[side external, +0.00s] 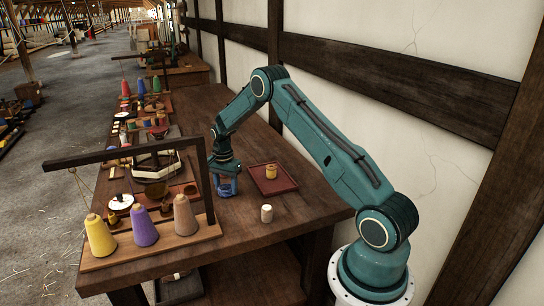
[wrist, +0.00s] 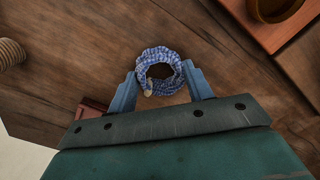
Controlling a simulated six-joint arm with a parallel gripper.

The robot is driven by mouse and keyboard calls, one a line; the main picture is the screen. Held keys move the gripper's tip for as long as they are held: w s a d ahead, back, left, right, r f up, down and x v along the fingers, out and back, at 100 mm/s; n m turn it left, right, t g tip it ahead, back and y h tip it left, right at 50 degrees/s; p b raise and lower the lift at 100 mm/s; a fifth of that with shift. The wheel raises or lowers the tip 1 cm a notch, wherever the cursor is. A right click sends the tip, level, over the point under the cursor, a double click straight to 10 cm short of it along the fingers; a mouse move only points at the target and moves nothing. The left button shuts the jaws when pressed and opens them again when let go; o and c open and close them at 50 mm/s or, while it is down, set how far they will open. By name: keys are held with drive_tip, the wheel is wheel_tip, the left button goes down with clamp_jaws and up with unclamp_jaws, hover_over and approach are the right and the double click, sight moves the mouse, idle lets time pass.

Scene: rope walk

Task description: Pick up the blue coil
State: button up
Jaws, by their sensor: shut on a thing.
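The blue coil (wrist: 146,62) is a ring of blue and white rope with an open centre. In the wrist view it sits between the two blue fingers of my gripper (wrist: 160,84), which touch it on both sides. My gripper is shut on it. In the side external view my gripper (side external: 225,178) is low over the wooden table, and the coil (side external: 227,188) shows only as a small blue patch, largely hidden. I cannot tell whether it touches the table.
A red tray (side external: 284,189) with a tan coil (side external: 271,171) lies right of my gripper. A pale coil (side external: 266,213) stands in front. A rack with yellow (side external: 99,236), purple (side external: 143,227) and brown (side external: 185,215) cones and a dark post (side external: 204,180) stand left. Bare table lies around the pale coil.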

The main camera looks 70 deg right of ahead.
sight(227, 186)
wheel_tip(227, 186, up, 20)
idle(0.7)
drive_tip(key=shift+s+d, duration=0.1)
idle(0.4)
